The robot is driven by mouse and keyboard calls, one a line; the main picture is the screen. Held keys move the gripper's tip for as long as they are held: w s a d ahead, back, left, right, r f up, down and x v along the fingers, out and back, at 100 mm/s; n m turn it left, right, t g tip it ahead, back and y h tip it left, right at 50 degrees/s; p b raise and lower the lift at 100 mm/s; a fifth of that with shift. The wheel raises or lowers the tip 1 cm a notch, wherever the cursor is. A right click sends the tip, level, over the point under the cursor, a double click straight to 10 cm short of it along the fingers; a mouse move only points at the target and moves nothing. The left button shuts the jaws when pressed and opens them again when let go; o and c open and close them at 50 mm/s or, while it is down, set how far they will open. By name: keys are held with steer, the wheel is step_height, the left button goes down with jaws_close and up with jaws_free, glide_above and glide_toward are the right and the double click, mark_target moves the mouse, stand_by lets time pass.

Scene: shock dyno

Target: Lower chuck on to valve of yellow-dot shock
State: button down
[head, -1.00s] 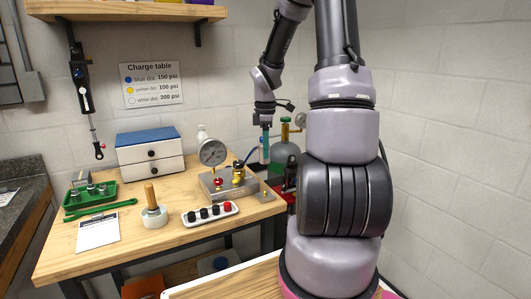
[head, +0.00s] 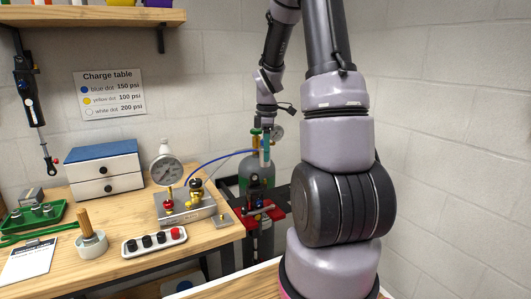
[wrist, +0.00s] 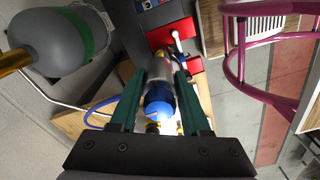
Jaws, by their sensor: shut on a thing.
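My gripper (wrist: 160,115) has green fingers shut on the chuck (wrist: 158,98), a blue and silver piece between them. In the head view my gripper (head: 265,150) is beyond the table's right end, in front of the gas bottle. A red clamp (head: 265,214) with dark parts is below it; it also shows beyond the fingers in the wrist view (wrist: 187,66). A silver cylinder (wrist: 160,66) lies just beyond the chuck. I cannot make out a yellow dot or the valve. Whether the chuck touches anything below is hidden.
A gauge (head: 167,171) stands on the block.

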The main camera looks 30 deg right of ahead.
steer(key=shift+f, duration=3.25)
steer(key=shift+f, duration=0.1)
steer(key=shift+c, duration=1.4)
jaws_free()
step_height(320, 180, up, 10)
steer(key=shift+d+r, duration=0.15)
steer(key=shift+r, duration=0.25)
